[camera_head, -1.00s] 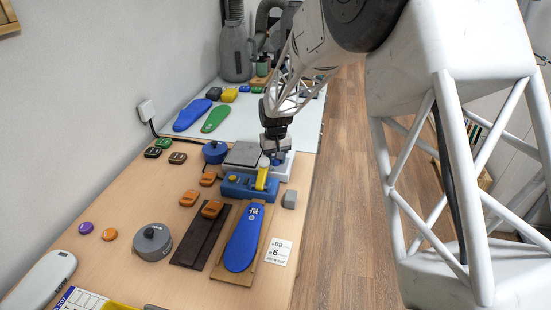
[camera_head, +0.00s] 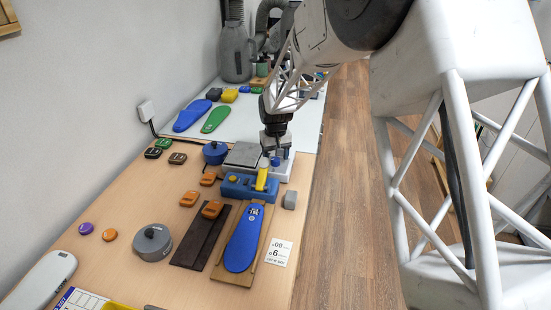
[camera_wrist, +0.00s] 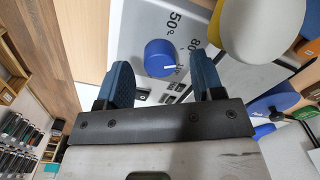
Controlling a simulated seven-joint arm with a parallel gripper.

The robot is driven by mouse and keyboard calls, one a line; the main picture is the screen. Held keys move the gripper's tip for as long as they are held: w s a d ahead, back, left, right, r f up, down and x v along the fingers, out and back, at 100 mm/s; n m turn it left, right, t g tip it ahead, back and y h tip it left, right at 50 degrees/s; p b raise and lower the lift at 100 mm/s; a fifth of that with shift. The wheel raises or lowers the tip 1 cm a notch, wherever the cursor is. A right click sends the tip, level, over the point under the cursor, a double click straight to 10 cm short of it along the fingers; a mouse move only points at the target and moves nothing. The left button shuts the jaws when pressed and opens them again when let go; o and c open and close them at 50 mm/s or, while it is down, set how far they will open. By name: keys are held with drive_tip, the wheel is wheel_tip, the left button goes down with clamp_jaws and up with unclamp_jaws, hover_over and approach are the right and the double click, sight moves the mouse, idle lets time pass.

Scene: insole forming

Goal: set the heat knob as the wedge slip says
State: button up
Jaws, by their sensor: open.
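The blue heat knob (camera_wrist: 160,57) sits on a pale dial panel in the wrist view, with a white pointer line toward the lower right. Printed numbers 50 and 80 show beside it. My gripper (camera_wrist: 162,75) is open, one blue finger on each side of the knob; I cannot tell whether they touch it. In the head view my gripper (camera_head: 275,146) is over the pale machine (camera_head: 271,170) at the bench's right side. A white slip (camera_head: 279,252) lies beside the blue insole's board; a large 6 shows on it, its smaller print is unclear.
A blue block with a yellow lever (camera_head: 262,179) stands just in front of the machine. A blue insole (camera_head: 243,242) lies on a wooden board, with a dark strip (camera_head: 200,236) beside it. A grey round pot (camera_head: 152,242) and orange pieces (camera_head: 189,199) stand to the left.

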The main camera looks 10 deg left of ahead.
sight(278, 160)
drive_tip(key=shift+r, duration=3.25)
drive_tip(key=shift+s+d+r, duration=0.15)
drive_tip(key=shift+d+r, duration=0.15)
drive_tip(key=shift+d, duration=0.1)
drive_tip(key=s+d+r+m+t, duration=0.1)
drive_tip(key=s+d+r+m, duration=0.1)
drive_tip(key=s+d+r, duration=0.75)
drive_tip(key=s+d+r+m, duration=0.1)
drive_tip(key=s+d+r, duration=0.3)
drive_tip(key=s+d, duration=0.55)
drive_tip(key=s+d+m, duration=0.1)
drive_tip(key=s+d, duration=0.7)
drive_tip(key=s, duration=0.4)
drive_tip(key=s+d+f+m+t, duration=0.1)
drive_tip(key=s+d+m, duration=0.1)
drive_tip(key=s+d, duration=0.6)
drive_tip(key=s, duration=0.4)
drive_tip(key=shift+s+d+f+t, duration=0.2)
drive_tip(key=shift+d+f+t, duration=0.05)
drive_tip(key=shift+d+t, duration=0.05)
